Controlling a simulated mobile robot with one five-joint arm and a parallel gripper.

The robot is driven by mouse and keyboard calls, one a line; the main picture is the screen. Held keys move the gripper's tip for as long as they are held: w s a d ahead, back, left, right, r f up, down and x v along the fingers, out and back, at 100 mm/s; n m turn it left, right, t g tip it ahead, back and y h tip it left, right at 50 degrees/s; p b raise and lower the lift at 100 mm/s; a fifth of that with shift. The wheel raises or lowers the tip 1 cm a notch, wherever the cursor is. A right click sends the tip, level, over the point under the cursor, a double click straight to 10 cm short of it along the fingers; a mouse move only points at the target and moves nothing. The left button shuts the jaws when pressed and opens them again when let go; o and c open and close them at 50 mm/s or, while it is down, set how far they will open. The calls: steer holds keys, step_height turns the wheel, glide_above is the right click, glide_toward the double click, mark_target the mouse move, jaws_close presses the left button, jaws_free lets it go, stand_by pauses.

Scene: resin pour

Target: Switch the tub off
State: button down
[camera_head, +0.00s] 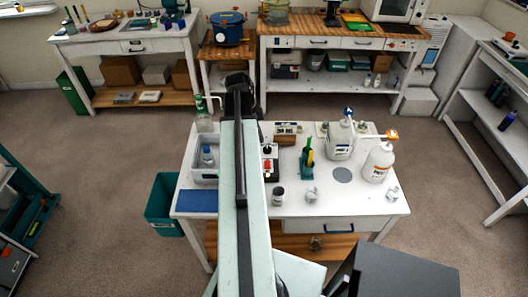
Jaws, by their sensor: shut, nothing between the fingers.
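A pale open-topped tub (204,174) stands at the left of the near white table, with a blue-topped bottle (207,155) in it. My arm hides the area just to its right. A small white control box with a red part (269,165) shows just right of my arm; I cannot tell whether it belongs to the tub or how its switch is set. My gripper (240,82) is at the far end of my arm, beyond the table's back edge in the picture, shut and empty. Its fingertips are hard to make out.
A teal bin (163,203) is on the floor at left. A blue pot (228,28) stands on a back stand. Floor between is clear.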

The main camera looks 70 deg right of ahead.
mark_target(268, 166)
steer(key=b+x, duration=0.8)
steer(key=w+b+x, duration=0.1)
steer(key=b+x, duration=0.3)
steer(key=x, duration=0.1)
steer(key=shift+a+f, duration=0.1)
steer(key=shift+a, duration=0.15)
steer(key=shift+a+f+b, duration=0.1)
steer(key=shift+f+b, duration=0.35)
steer(key=shift+b, duration=0.1)
steer(key=shift+r, duration=0.1)
